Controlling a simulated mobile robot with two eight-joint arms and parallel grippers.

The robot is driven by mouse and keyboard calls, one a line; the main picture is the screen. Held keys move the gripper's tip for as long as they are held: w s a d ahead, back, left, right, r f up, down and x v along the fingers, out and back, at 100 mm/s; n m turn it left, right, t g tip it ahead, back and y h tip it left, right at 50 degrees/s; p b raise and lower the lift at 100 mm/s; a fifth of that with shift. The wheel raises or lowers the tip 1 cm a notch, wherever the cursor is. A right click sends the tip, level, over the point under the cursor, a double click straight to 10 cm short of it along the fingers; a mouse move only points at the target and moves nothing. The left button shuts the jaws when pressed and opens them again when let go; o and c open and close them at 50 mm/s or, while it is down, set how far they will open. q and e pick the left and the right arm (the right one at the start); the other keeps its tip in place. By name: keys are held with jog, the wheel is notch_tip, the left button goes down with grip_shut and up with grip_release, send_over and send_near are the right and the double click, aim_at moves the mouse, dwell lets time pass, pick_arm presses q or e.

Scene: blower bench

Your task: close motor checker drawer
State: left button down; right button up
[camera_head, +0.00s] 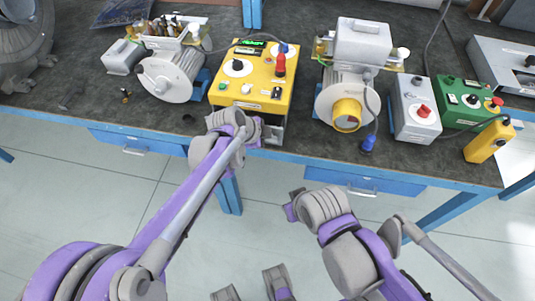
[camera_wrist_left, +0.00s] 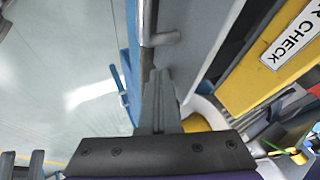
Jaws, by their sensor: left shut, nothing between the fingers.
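The motor checker is a yellow box (camera_head: 253,75) with knobs, a red plug and a green display, near the front edge of the bench. Its grey drawer (camera_head: 274,130) sticks out at the lower front, partly hidden by my left gripper (camera_head: 250,131). In the left wrist view the yellow box (camera_wrist_left: 262,88) shows part of its label, and the grey drawer front (camera_wrist_left: 190,38) has a bar handle (camera_wrist_left: 150,22). My left gripper (camera_wrist_left: 158,80) is shut and empty, close to the drawer front; contact is unclear. My right gripper (camera_head: 291,207) is low, away from the bench; its fingers are unclear.
Motors (camera_head: 168,77) and (camera_head: 347,100) stand on either side of the checker. A grey box with a red button (camera_head: 416,112) and a green box (camera_head: 463,100) are farther right. Blue bench drawers (camera_head: 140,142) and (camera_head: 365,182) lie under the bench edge. Open floor lies in front.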

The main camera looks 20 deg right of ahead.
aim_at(274, 127)
pick_arm(q)
jog(key=w+d, duration=0.1)
jog(key=w, duration=0.1)
jog(key=w+d, duration=0.1)
jog(key=w, duration=0.1)
jog(key=shift+d, duration=0.35)
jog(key=shift+w+d+r, duration=0.1)
jog(key=shift+w, duration=0.1)
pick_arm(e)
jog(key=shift+s+a+r, duration=0.1)
jog(key=shift+r, duration=0.05)
